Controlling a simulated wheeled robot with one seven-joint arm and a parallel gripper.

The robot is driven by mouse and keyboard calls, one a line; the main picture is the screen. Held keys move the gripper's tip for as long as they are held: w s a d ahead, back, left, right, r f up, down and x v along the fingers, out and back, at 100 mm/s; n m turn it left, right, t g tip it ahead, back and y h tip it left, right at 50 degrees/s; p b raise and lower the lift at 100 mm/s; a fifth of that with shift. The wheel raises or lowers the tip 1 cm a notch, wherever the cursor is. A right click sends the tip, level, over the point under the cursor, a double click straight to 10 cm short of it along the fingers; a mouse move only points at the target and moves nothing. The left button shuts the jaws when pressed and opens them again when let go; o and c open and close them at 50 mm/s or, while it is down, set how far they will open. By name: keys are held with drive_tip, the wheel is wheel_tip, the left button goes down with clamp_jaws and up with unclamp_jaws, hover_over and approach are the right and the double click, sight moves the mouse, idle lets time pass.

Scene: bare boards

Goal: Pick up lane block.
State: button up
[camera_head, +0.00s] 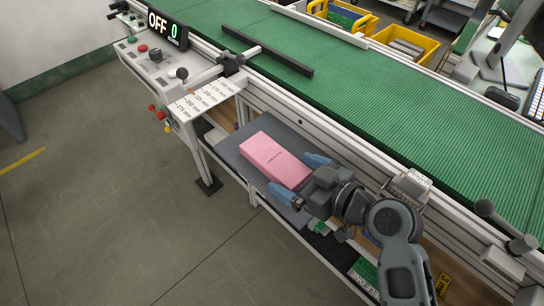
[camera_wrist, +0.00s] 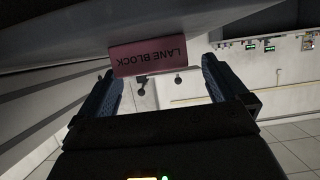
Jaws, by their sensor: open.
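The lane block is a pink rectangular block (camera_head: 273,160) lying on a grey shelf (camera_head: 232,151) beside the conveyor. In the wrist view the lane block (camera_wrist: 149,57) shows its end face with the label upside down, ahead of the fingers. My gripper (camera_head: 298,179) is at the block's right end in the head view, with its blue fingers spread wide. In the wrist view my gripper (camera_wrist: 161,85) is open, with clear space between the fingers. The block appears just beyond the fingertips; I cannot tell whether either finger touches it.
The green conveyor belt (camera_head: 365,92) runs above and behind the shelf, its metal side rail close to my arm. A control box (camera_head: 153,62) stands at the upper left. Yellow crates (camera_head: 403,45) stand beyond the belt. Open floor (camera_head: 90,190) lies to the left.

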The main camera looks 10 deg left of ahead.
sight(284, 165)
drive_tip(key=x, duration=0.2)
drive_tip(key=p+x, duration=0.1)
drive_tip(key=x, duration=0.2)
drive_tip(key=shift+w+d+r, duration=0.15)
drive_tip(key=shift+w, duration=0.1)
drive_tip(key=c, duration=1)
drive_tip(key=shift+c, duration=0.2)
